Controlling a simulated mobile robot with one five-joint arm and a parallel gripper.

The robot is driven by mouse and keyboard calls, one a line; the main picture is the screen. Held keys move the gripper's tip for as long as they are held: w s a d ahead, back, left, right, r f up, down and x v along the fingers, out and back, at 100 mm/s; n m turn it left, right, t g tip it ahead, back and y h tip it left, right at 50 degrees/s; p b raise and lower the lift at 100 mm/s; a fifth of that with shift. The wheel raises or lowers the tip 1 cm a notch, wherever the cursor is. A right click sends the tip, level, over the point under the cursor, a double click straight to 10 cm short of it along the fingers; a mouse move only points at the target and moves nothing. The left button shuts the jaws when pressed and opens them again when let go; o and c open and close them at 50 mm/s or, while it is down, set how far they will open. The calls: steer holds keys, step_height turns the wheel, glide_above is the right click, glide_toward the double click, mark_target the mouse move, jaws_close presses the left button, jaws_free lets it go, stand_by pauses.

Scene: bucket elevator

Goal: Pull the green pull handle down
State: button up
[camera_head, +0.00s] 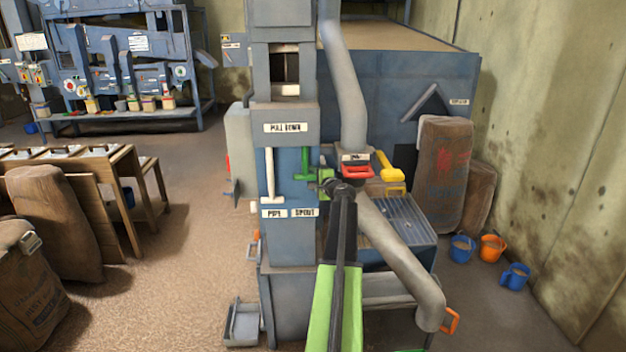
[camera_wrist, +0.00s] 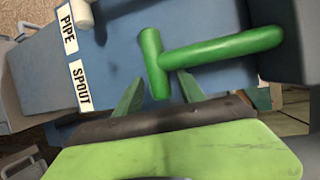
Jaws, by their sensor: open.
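The green pull handle (camera_head: 305,163) hangs on the blue front panel of the elevator column, under the PULL DOWN sign (camera_head: 285,128) and above the SPOUT label (camera_head: 304,212). In the wrist view the green pull handle (camera_wrist: 215,52) is a T shape, with its crossbar near my fingertips. My gripper (camera_head: 322,182) is at the handle's lower right in the head view. In the wrist view my gripper (camera_wrist: 160,85) is open, its two green fingers apart on either side of the crossbar's lower end. I cannot tell whether they touch it.
A white handle (camera_head: 268,175) hangs left of the green one, above the PIPE label (camera_head: 274,213). A red handle (camera_head: 356,171) and a yellow handle (camera_head: 391,167) are close on the right. A grey pipe (camera_head: 405,262) slopes down at the right.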

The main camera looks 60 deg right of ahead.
steer(key=shift+w, duration=0.15)
jaws_close()
stand_by(1.4)
